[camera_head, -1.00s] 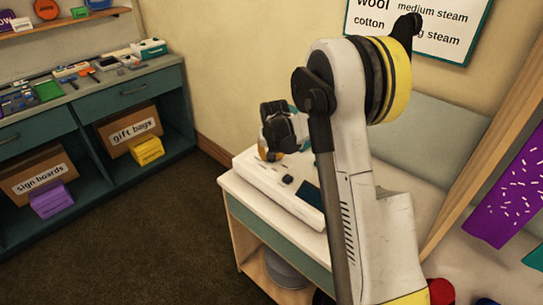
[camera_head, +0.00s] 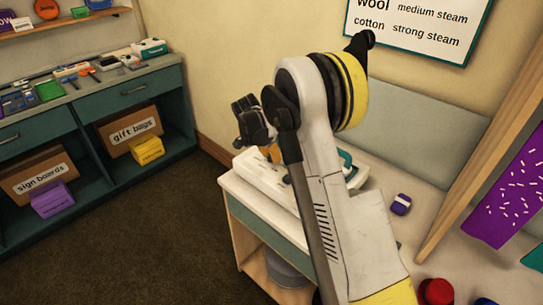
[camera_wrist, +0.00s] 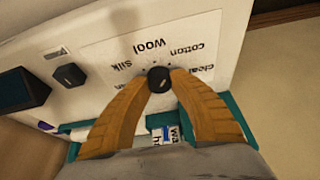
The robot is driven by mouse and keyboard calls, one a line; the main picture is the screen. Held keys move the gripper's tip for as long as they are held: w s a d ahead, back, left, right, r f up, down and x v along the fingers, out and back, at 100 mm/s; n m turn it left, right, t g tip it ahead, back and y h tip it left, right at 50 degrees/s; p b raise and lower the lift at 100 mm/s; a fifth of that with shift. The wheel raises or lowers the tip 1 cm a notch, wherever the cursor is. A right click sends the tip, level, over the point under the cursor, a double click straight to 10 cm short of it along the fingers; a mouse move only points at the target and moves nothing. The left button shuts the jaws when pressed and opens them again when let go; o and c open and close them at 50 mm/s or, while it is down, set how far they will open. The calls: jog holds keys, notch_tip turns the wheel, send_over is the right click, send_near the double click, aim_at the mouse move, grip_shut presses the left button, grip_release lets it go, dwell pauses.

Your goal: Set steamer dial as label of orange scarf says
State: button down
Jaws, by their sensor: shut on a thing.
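The white steamer (camera_head: 258,174) stands on a small cabinet, partly hidden by my arm in the head view. In the wrist view its panel (camera_wrist: 101,62) has a black dial knob (camera_wrist: 158,79) with the words silk, wool and cotton around it, and a partly cut-off word at each end. My gripper (camera_wrist: 159,83) has its orange fingers shut on this knob. It also shows at the steamer in the head view (camera_head: 270,153). I cannot tell which word the knob points to. I do not make out the orange scarf or its label.
A wall sign (camera_head: 412,28) reads "wool medium steam" and "cotton strong steam". A second black knob (camera_wrist: 72,75) and a dark screen (camera_wrist: 14,90) sit left on the panel. A purple patterned cloth (camera_head: 510,195) hangs at right. A small purple item (camera_head: 401,204) lies on the pale surface.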

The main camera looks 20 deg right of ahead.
jog(key=shift+m+g, duration=0.4)
jog(key=shift+m, duration=0.7)
jog(key=c, duration=1.1)
grip_release()
jog(key=shift+c, duration=0.2)
jog(key=v, duration=1.2)
jog(key=shift+a+f, duration=0.1)
